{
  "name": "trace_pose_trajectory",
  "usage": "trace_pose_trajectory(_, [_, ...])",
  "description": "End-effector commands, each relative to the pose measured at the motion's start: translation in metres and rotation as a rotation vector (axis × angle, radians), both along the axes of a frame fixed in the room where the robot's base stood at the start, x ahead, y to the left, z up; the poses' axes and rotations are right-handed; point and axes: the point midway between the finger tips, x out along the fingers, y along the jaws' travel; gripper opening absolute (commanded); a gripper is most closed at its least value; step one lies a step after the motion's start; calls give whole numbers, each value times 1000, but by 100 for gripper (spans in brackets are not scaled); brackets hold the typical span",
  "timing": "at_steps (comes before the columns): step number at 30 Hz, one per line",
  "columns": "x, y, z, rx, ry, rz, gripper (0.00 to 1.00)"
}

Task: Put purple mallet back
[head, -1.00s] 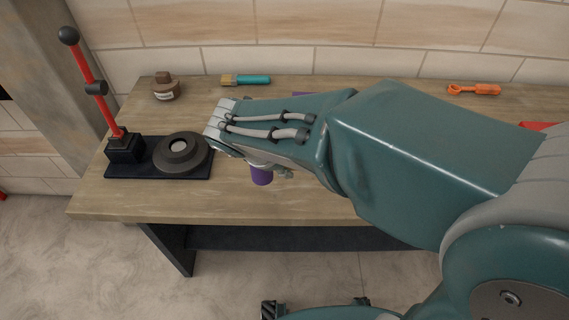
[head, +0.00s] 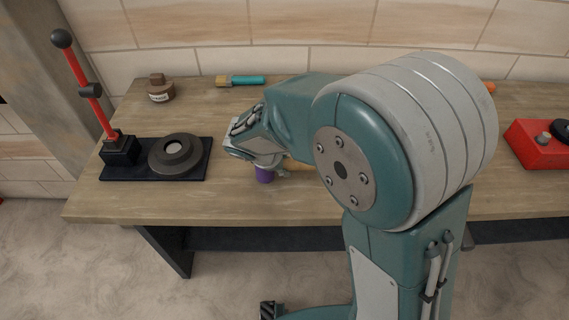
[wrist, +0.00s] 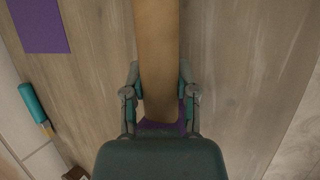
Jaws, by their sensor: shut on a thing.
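The purple mallet has a purple head (head: 264,176) and a tan wooden handle (head: 297,165). In the head view it is at the front middle of the bench, partly hidden by my gripper and arm. My gripper (wrist: 160,88) is shut on the mallet, with a finger on each side of the handle close to the head. In the wrist view the handle (wrist: 157,45) runs up out of the picture, and a little purple (wrist: 160,129) shows at its lower end. I cannot tell whether the mallet touches the bench. A flat purple patch (wrist: 38,25) lies at the wrist view's upper left.
A black-based press with a red lever (head: 90,95) and a dark round disc (head: 175,153) stand at left. A brown jar (head: 160,92) and a teal brush (head: 240,81) are at the back. A red box (head: 535,143) is at right. Front-left bench (head: 130,202) is clear.

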Motion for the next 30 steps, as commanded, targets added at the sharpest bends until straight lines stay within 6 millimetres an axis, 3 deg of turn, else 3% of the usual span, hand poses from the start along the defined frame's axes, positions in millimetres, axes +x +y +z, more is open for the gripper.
trace_pose_trajectory(6, [0,1,-3,0,0,0,0])
trace_pose_trajectory(7, [0,0,-4,-1,1,-1,42])
trace_pose_trajectory(9, [0,1,-3,-1,0,0,72])
trace_pose_trajectory(23, [-1,3,0,0,-1,0,72])
trace_pose_trajectory(30, [-10,17,39,3,-5,1,72])
